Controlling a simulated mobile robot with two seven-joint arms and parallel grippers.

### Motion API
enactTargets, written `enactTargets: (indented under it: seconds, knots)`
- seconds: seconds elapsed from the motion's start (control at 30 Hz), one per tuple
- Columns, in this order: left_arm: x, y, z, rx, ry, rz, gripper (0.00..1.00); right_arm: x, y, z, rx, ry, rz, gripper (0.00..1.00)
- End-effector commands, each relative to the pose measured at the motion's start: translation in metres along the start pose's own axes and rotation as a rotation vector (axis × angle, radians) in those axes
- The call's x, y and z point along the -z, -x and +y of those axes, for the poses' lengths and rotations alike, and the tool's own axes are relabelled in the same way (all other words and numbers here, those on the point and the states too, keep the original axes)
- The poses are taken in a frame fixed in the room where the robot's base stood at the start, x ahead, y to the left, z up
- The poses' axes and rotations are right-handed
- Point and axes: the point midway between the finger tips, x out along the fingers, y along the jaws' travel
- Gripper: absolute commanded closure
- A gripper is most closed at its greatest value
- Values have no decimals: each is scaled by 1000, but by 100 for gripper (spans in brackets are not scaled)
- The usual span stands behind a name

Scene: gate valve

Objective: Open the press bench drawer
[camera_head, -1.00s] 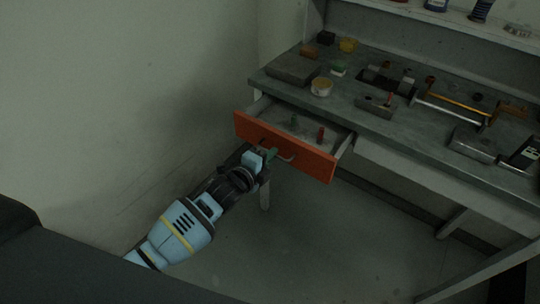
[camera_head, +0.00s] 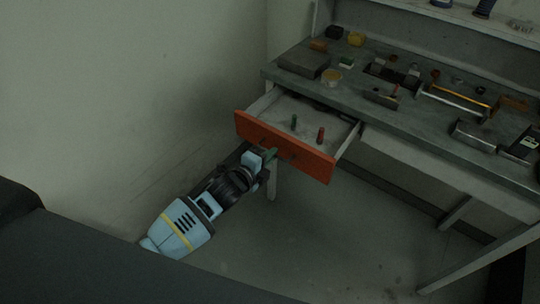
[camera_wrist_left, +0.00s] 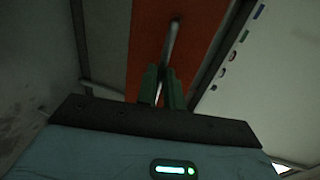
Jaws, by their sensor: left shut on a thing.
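The press bench drawer has an orange-red front (camera_head: 300,156) and stands pulled out from under the bench top. Inside it a green-handled item (camera_head: 294,122) and a red-handled item (camera_head: 321,134) stand up. My left gripper (camera_head: 270,153) is at the drawer front, shut on its metal bar handle. In the left wrist view the green fingers (camera_wrist_left: 163,88) close around the bar handle (camera_wrist_left: 171,45), with the orange front (camera_wrist_left: 150,38) behind it. My right gripper is not in view.
The grey bench top (camera_head: 350,82) carries a dark block (camera_head: 303,64), a yellow-white tub (camera_head: 331,76), a hammer and other tools. A wall is at the left. The floor (camera_head: 350,235) below the drawer is clear. A bench leg (camera_head: 272,182) stands behind my gripper.

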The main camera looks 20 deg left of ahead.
Motion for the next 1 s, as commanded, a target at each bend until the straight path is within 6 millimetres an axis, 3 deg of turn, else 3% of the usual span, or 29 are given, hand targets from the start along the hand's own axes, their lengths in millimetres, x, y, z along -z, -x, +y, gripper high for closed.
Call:
enactTargets:
  seconds: [0.03, 0.07, 0.2, 0.57, 1.0]
  knots:
    - [0, 0, -1, 2, 0, 0, 100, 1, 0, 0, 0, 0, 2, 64]
    - [0, 0, -1, 1, 0, 0, 89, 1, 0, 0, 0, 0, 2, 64]
    - [0, 0, -1, 1, 0, 0, 70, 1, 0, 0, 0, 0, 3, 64]
    - [0, 4, 0, 0, 0, 0, 70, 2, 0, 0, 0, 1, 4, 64]
    - [-1, 63, 0, 0, -1, -1, 70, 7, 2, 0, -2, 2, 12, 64]
